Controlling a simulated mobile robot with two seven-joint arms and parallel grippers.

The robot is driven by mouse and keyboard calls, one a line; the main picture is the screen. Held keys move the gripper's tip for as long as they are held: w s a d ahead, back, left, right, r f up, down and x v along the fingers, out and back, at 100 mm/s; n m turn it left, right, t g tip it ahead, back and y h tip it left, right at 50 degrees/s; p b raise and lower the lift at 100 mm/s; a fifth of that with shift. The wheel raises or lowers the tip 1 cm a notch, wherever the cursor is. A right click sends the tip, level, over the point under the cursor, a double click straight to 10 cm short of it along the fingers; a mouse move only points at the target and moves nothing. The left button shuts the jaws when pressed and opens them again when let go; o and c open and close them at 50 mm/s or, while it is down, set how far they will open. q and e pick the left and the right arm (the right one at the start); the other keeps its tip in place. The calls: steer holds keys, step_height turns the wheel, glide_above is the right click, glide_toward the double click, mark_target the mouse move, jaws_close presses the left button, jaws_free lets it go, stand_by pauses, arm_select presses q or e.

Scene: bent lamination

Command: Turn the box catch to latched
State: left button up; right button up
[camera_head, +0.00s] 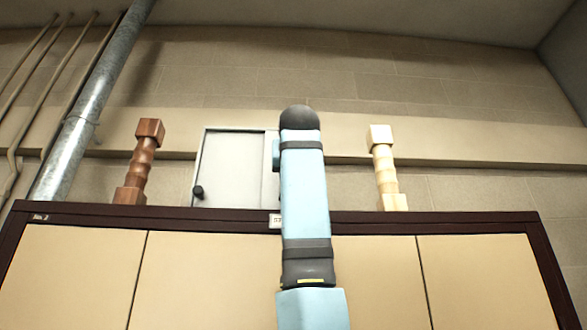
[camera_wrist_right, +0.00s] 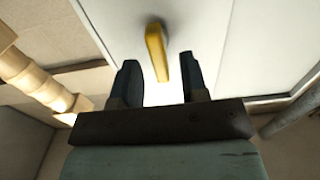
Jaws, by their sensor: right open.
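The grey box (camera_head: 222,168) is on the wall behind the wooden cabinet, its door closed or nearly so. The yellow catch (camera_wrist_right: 156,50) shows in the right wrist view as a bar on the pale box face, pointing toward my gripper and slightly tilted. My right gripper (camera_wrist_right: 159,60) is open, with one dark finger on each side of the catch's near end and visible gaps on both sides. In the head view my right arm hides the catch, the right part of the box and the gripper. My left gripper is not in view.
A dark knob (camera_head: 197,191) is at the box's lower left. A brown turned post (camera_head: 141,163) stands left and a pale one (camera_head: 384,168) right, on the cabinet top (camera_head: 90,215). A metal pipe (camera_head: 88,110) runs up the wall at left.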

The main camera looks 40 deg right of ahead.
steer(key=shift+w+d, duration=0.3)
steer(key=shift+w, duration=0.25)
steer(key=shift+w+d+f, duration=0.1)
steer(key=shift+w+d, duration=0.05)
steer(key=shift+w, duration=0.05)
steer(key=shift+s, duration=0.1)
jaws_close()
